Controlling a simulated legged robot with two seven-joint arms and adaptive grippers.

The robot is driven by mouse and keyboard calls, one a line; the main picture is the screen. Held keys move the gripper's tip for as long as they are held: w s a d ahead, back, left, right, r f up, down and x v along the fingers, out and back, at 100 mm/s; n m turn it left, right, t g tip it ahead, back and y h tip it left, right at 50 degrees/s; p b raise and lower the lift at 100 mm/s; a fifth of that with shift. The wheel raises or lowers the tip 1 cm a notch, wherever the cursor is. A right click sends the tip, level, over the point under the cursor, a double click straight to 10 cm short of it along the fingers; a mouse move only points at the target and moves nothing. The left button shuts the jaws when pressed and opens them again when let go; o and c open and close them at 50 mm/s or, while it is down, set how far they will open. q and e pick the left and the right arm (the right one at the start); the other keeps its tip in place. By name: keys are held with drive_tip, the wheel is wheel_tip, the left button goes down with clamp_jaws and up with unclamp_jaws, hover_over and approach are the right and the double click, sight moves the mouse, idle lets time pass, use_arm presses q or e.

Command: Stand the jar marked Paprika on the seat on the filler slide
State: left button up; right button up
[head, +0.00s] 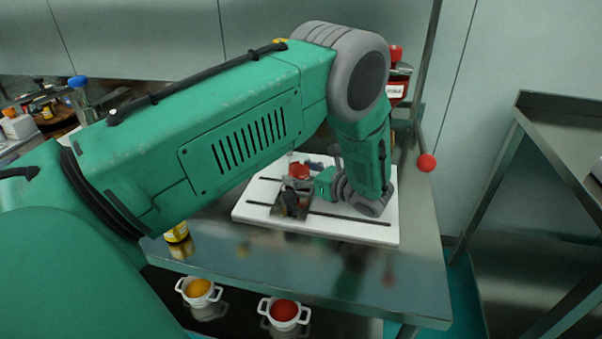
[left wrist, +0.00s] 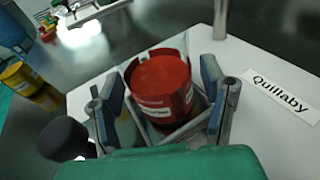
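A dark red container (head: 398,86) with a red top stands at the back, partly hidden by my left arm; its white label shows letters ending like "rika". A short red jar (left wrist: 160,85) with an unreadable white label sits in a square metal holder on a white board (left wrist: 245,65). The red jar also shows in the head view (head: 299,170). My left gripper (left wrist: 160,88) has its two fingers on either side of this jar, with small gaps visible, so it looks open around it. I cannot tell whether the holder is the slide's seat. My right gripper is not in view.
The white board carries a "Quillaby" label (left wrist: 285,95) and dark slots. A black knob (left wrist: 66,138) is near the left finger. A red ball handle (head: 427,162) is at right. Cups of orange (head: 198,290) and red powder (head: 284,312) stand in front. A yellow jar (head: 177,233) is at left.

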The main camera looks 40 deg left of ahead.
use_arm(q)
drive_tip(key=d, duration=0.4)
drive_tip(key=d+r, duration=0.1)
drive_tip(key=d, duration=0.3)
drive_tip(key=d+r, duration=0.1)
drive_tip(key=d, duration=0.3)
drive_tip(key=shift+w+r, duration=0.1)
drive_tip(key=shift+r, duration=0.15)
drive_tip(key=shift+a, duration=0.1)
